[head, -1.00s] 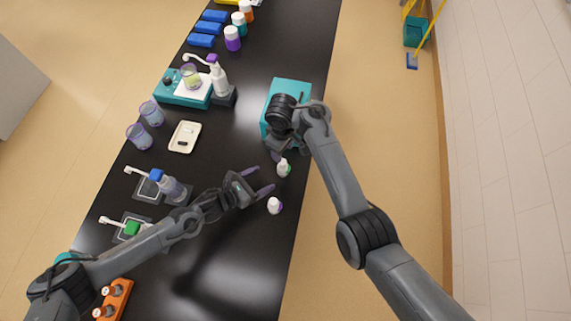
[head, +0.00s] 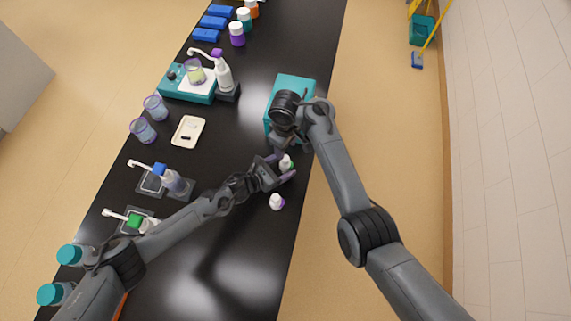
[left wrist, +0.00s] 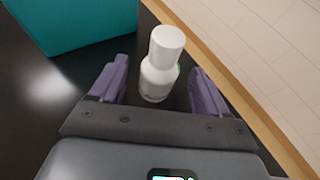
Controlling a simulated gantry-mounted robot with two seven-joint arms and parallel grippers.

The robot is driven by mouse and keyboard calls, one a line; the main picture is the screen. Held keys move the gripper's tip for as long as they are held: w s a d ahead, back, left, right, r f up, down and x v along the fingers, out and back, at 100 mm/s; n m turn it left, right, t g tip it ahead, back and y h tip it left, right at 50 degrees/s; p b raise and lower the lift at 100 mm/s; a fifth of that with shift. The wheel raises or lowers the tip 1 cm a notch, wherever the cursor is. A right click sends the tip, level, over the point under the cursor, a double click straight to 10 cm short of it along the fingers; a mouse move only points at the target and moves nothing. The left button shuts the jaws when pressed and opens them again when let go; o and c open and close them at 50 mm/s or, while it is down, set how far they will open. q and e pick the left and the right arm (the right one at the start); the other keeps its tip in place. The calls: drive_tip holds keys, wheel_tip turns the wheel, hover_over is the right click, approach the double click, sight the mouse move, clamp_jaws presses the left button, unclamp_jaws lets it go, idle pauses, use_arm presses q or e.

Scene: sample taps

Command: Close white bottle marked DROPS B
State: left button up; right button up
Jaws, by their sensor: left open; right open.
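A small white bottle with a green mark (head: 287,162) stands upright near the table's right edge. In the left wrist view the bottle (left wrist: 160,72) has a white top and a trace of green on its side; no lettering is readable. My left gripper (head: 281,168) is open, with its purple fingers on either side of this bottle and visible gaps to it. A second small white bottle with a purple mark (head: 277,202) stands just below it in the head view. Which one reads DROPS B cannot be told. My right gripper (head: 284,143) is above the bottle, partly hidden by its arm.
A teal box (head: 295,88) stands beyond the bottles, under my right arm.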

use_arm(q)
drive_tip(key=shift+x, duration=1.05)
